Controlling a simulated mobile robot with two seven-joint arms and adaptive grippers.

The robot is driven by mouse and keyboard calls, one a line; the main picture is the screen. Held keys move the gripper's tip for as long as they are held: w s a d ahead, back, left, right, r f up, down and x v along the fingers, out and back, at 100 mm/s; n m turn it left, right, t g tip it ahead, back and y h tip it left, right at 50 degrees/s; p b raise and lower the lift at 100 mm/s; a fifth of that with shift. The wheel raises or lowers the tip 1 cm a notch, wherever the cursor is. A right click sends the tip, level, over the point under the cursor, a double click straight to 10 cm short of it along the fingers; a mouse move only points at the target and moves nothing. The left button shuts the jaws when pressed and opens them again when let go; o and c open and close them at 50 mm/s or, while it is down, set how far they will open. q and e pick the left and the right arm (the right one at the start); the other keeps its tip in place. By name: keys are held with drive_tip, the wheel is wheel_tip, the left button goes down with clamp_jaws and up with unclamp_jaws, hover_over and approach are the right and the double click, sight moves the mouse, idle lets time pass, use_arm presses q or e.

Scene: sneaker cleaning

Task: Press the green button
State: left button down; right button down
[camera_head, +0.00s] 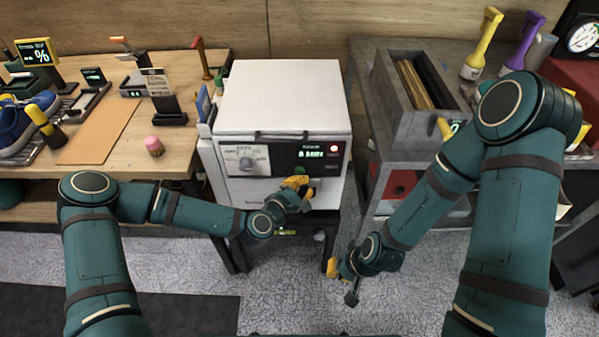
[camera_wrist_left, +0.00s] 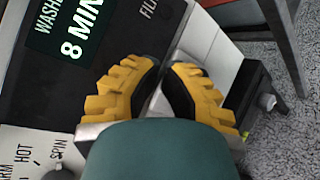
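A white washer-like machine (camera_head: 282,100) stands in the middle of the head view, with a dial and a dark panel on its front. The panel's display (camera_head: 311,154) is lit green, and a small red light (camera_head: 334,148) glows above right. In the left wrist view the fingers (camera_wrist_left: 165,72) point at the panel below the display (camera_wrist_left: 75,30). My right gripper (camera_head: 342,278) hangs low over the floor, too small to judge.
A wooden table (camera_head: 190,75) on the left holds sneakers (camera_head: 15,125), a brown mat (camera_head: 98,130) and a pink-topped jar (camera_head: 154,146). A grey bench on the right carries a grey box (camera_head: 405,115) and yellow (camera_head: 480,45) and purple (camera_head: 524,42) bottles. The carpet in front is clear.

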use_arm(q)
drive_tip(key=shift+s, duration=0.25)
drive_tip(key=shift+s, duration=2.4)
drive_tip(key=s+f+m+g, duration=0.6)
drive_tip(key=s+m, duration=0.2)
drive_tip(key=s+a+f+m+g+y, duration=0.2)
drive_tip(key=s+a+m+g+y, duration=0.3)
drive_tip(key=a, duration=0.6)
drive_tip(key=shift+s+m, duration=1)
drive_tip(key=shift+s, duration=0.25)
